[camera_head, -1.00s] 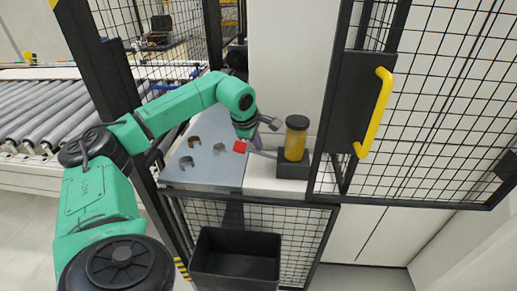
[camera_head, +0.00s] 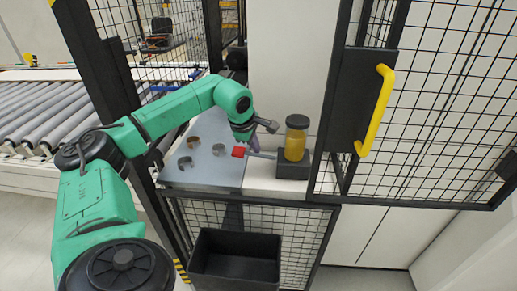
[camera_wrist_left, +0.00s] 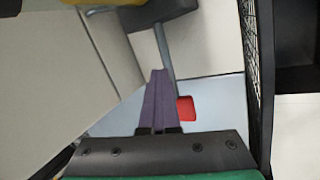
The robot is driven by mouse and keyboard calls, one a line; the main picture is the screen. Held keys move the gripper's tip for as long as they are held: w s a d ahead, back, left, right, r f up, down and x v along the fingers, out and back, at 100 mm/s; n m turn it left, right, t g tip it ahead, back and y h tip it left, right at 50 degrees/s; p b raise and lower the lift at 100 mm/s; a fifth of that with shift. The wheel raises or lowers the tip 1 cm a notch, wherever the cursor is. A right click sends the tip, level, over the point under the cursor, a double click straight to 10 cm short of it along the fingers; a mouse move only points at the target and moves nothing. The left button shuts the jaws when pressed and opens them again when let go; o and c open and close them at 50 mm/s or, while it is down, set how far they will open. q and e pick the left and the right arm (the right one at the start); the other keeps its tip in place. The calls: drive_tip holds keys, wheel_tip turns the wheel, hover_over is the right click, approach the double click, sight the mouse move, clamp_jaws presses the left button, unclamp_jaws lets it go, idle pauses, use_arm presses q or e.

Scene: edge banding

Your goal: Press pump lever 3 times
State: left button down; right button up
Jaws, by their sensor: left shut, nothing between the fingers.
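The pump has an amber reservoir (camera_head: 295,147) with a black cap and stands on a black base (camera_head: 292,170) on the bench. Its thin grey lever (camera_head: 262,155) reaches left to a red end (camera_head: 238,152). My left gripper (camera_head: 255,146) is shut and empty, with its purple fingers over the lever near the red end. In the left wrist view the shut fingers (camera_wrist_left: 158,85) lie beside the lever rod (camera_wrist_left: 165,55), just left of the red end (camera_wrist_left: 186,109). I cannot tell whether they touch the lever. My right gripper does not show.
Several small C-shaped metal parts (camera_head: 186,162) lie on the grey bench plate (camera_head: 215,178). A mesh door with a yellow handle (camera_head: 375,110) stands close right of the pump. A black bin (camera_head: 235,262) is below the bench front. A roller conveyor (camera_head: 40,120) is at left.

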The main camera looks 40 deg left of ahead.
sight(261, 156)
use_arm(q)
drive_tip(key=shift+s+a+f+b, duration=0.25)
drive_tip(key=shift+f+b, duration=0.15)
drive_tip(key=shift+f, duration=0.1)
idle(0.3)
drive_tip(key=shift+r, duration=0.1)
idle(0.4)
drive_tip(key=shift+w+d+r+p, duration=0.15)
drive_tip(key=shift+r+p, duration=0.3)
drive_tip(key=shift+p, duration=0.1)
drive_tip(key=shift+w+d+r+p, duration=0.1)
drive_tip(key=shift+d+r+p, duration=0.05)
drive_tip(key=shift+r+p, duration=0.35)
drive_tip(key=shift+w+d+r+p, duration=0.25)
drive_tip(key=shift+d+r+p, duration=0.05)
drive_tip(key=shift+r+p, duration=0.3)
drive_tip(key=shift+w+d+r+p, duration=0.3)
drive_tip(key=shift+r+p, duration=0.2)
drive_tip(key=shift+p, duration=0.2)
drive_tip(key=r+p, duration=0.1)
drive_tip(key=w+d+r+p, duration=0.1)
drive_tip(key=r+p, duration=0.1)
drive_tip(key=d+r+p, duration=0.1)
drive_tip(key=p, duration=0.1)
drive_tip(key=shift+w+r, duration=0.15)
drive_tip(key=shift+w, duration=0.05)
